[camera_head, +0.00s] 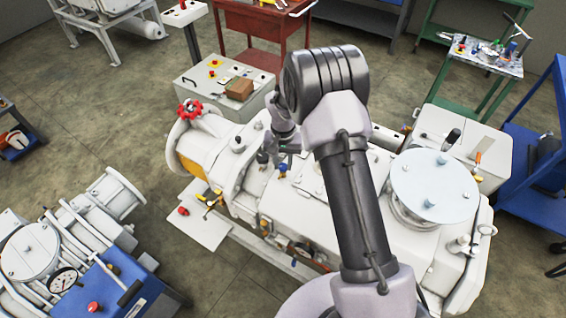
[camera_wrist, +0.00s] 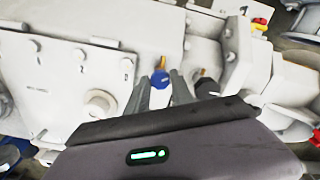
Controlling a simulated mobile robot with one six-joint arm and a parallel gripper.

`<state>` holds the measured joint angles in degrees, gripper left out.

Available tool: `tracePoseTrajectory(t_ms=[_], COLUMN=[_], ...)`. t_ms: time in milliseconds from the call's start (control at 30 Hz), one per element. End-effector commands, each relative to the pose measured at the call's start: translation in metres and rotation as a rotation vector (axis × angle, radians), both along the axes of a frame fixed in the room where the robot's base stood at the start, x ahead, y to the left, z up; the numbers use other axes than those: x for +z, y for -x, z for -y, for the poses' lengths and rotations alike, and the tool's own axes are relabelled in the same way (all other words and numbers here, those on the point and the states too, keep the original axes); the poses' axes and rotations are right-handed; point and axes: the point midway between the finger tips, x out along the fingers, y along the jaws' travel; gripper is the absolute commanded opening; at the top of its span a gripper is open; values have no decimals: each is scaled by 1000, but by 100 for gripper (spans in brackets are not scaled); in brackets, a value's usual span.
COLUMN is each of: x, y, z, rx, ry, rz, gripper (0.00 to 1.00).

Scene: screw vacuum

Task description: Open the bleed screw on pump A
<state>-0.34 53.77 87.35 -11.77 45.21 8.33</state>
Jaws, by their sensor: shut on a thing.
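The white pump (camera_head: 320,205) fills the middle of the head view, with my arm reaching over it. My gripper (camera_head: 281,158) is down at the pump's top. In the wrist view, my gripper (camera_wrist: 161,82) has its two fingertips on either side of a small blue screw head (camera_wrist: 160,77) and is shut on it. The blue screw head also shows in the head view (camera_head: 283,169), just under the fingers. A dark knob (camera_wrist: 207,88) stands just right of the right finger. I cannot read a label that marks this pump as A.
A red handwheel (camera_head: 190,108) is at the pump's left end. A round pale cover (camera_head: 434,184) with blue bolts is at its right. A second pump (camera_head: 60,250) stands at lower left. A green-legged bench (camera_head: 484,55) holds tools.

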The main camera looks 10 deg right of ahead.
Motion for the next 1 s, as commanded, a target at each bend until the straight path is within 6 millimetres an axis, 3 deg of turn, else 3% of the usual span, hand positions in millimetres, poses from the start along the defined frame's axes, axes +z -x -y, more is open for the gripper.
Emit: tracePoseTrajectory(t_ms=[1000], x=[1], y=[-1], z=[1], rx=[771], ry=[0], rz=[1], gripper=[0])
